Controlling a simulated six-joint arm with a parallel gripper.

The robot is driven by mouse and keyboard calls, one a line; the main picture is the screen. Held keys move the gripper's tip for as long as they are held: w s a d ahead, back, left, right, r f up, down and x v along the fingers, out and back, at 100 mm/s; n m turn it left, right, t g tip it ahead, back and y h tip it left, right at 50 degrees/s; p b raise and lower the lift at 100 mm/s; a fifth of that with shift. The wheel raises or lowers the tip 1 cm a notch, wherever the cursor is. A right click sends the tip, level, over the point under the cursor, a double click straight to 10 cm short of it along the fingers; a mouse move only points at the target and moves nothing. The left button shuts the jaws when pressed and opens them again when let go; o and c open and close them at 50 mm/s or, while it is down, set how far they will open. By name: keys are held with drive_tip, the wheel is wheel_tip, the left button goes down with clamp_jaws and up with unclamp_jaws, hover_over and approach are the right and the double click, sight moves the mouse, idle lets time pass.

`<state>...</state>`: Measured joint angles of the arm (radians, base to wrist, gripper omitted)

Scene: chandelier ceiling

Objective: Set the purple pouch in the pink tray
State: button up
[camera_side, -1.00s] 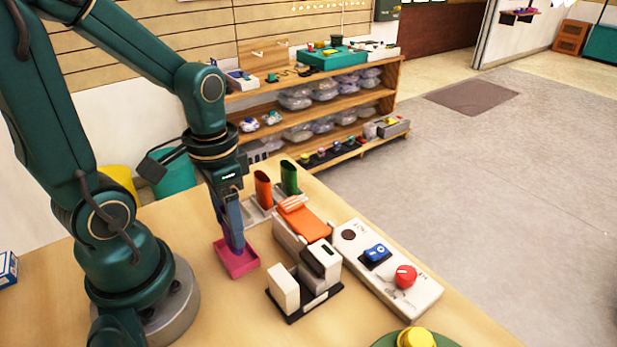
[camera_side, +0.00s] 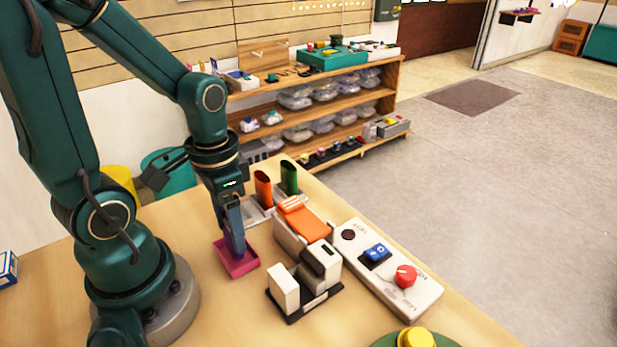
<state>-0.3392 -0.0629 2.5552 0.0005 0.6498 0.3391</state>
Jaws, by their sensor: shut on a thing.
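The pink tray (camera_side: 243,268) is a small square tray on the wooden table, just right of my arm's base. My gripper (camera_side: 236,246) points down into the tray, with its tip inside the rim or just above the floor. It is shut on the purple pouch (camera_side: 234,227), which shows only as a narrow bluish-purple strip at the fingers. The fingers and the pouch are hard to tell apart, and the far side of the pouch is hidden. I cannot tell whether the pouch touches the tray floor.
Right of the tray stand a white block device on a black base (camera_side: 306,290), an orange-topped holder (camera_side: 303,222) and a white panel with a red knob (camera_side: 390,270). Orange (camera_side: 263,188) and green (camera_side: 289,178) cups stand behind. The table in front of the tray is clear.

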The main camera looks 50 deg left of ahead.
drive_tip(key=shift+f, duration=0.3)
idle(0.5)
idle(0.4)
drive_tip(key=o, duration=1.5)
drive_tip(key=shift+r, duration=3.8)
drive_tip(key=shift+w+d, duration=0.1)
drive_tip(key=shift+w+d+r+t, duration=0.15)
drive_tip(key=shift+d+r+t, duration=0.8)
drive_tip(key=shift+d+t, duration=0.4)
drive_tip(key=shift+w+d+r+t, duration=0.1)
drive_tip(key=shift+d+r+t, duration=0.9)
drive_tip(key=shift+t, duration=0.45)
